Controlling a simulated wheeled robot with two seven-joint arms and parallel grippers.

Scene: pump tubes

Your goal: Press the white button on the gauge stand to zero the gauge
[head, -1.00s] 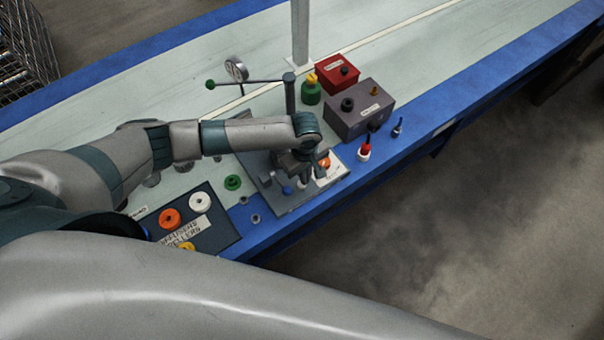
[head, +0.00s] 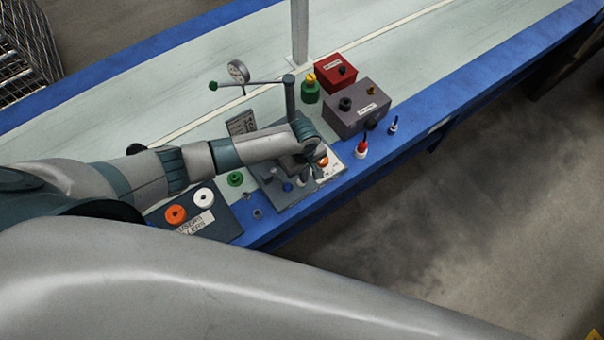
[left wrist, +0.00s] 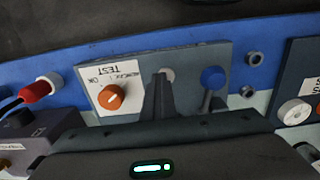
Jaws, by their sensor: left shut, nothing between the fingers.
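The stand (head: 262,165) is a grey plate at the table's front edge, with an upright post and a green-tipped lever. It carries an orange knob (left wrist: 111,97) on a white "TEST" label and a blue-tipped lever (left wrist: 212,78). A pale round button (left wrist: 167,74) lies between them, partly covered by my fingertips; I cannot tell whether they touch it. A round gauge (head: 238,72) stands behind, left of the post. My left gripper (head: 314,172) is over the stand's front part; in the left wrist view its fingers (left wrist: 163,90) are shut and empty. My right gripper is not in view.
A grey box (head: 345,121), a red box (head: 332,79) and a green bottle-like part (head: 310,92) stand right of the post. A red-and-white part (head: 361,149) is near the front edge. A dark panel with orange and white rings (head: 203,197) lies left.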

